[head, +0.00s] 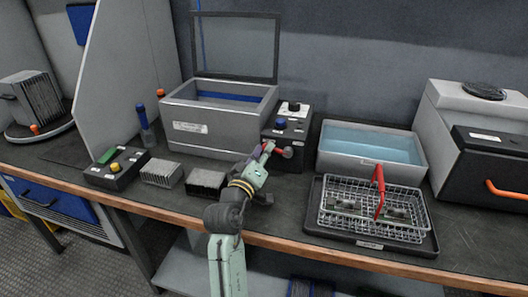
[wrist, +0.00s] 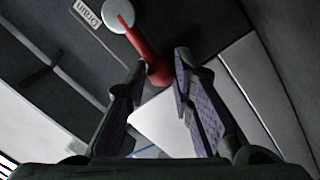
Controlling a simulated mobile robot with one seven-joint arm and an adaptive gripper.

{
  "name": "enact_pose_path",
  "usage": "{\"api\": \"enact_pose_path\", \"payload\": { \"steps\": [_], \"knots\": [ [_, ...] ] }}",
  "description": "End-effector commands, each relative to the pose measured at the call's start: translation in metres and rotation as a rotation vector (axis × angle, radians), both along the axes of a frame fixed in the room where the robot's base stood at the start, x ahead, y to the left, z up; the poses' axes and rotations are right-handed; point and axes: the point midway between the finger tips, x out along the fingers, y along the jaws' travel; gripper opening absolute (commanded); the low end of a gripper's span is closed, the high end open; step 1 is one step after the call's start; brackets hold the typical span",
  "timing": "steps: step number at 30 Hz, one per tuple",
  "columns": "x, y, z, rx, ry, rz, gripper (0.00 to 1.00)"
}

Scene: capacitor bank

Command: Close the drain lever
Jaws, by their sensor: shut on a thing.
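The drain lever (wrist: 135,38) is red with a rounded red end, and it turns on a round grey pivot (wrist: 118,16) beside a DRAIN label (wrist: 87,13). In the head view the red lever (head: 268,147) shows at the front of a dark control box (head: 288,125). My gripper (wrist: 160,62) has its two purple-padded fingers on either side of the lever's red end, closed on it. In the head view my gripper (head: 262,160) is in front of the control box and partly covers the lever.
A grey tank (head: 190,140) with a raised lid frame stands left of the control box. A water bath (head: 370,138) and a wire basket with a red handle (head: 335,216) are to the right. Finned blocks (head: 160,173) and a button box (head: 115,170) lie left of my arm.

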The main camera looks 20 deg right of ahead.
Motion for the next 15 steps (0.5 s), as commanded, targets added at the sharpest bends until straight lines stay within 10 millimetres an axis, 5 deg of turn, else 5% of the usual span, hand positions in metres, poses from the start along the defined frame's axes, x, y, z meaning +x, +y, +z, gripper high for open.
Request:
{"api": "enact_pose_path", "payload": {
  "steps": [15],
  "knots": [
    [-0.0040, -0.0080, -0.0088, -0.024, 0.034, -0.019, 0.00]
  ]
}}
